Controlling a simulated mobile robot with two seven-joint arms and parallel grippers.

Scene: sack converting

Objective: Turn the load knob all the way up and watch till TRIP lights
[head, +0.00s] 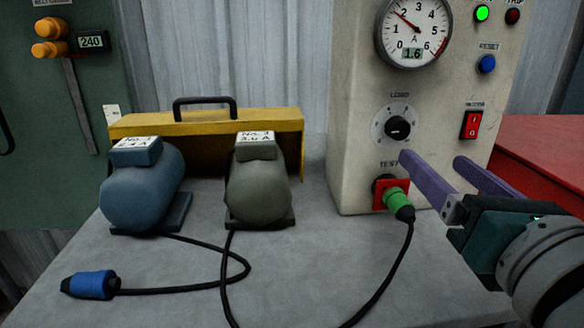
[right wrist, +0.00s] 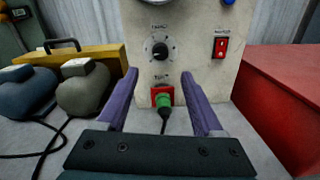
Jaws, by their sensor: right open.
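The load knob (head: 397,127) is a black dial on a round scale, on the front of the cream test panel (head: 350,150). It also shows in the right wrist view (right wrist: 159,50). The gauge (head: 413,32) above it has its needle between 1 and 2 and a readout of 1.6. The TRIP lamp (head: 512,16) at the top right is dark red and looks unlit; the lamp (head: 482,13) beside it glows green. My right gripper (head: 443,168) is open and empty, its purple fingers below and right of the knob, apart from it. My left gripper is out of view.
A green plug (head: 397,203) sits in the red TEST socket below the knob. A blue RESET button (head: 487,64) and red rocker switch (head: 471,124) are at right. Blue (head: 145,190) and grey-green (head: 258,192) motors stand left. A loose blue plug (head: 91,285) lies in front.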

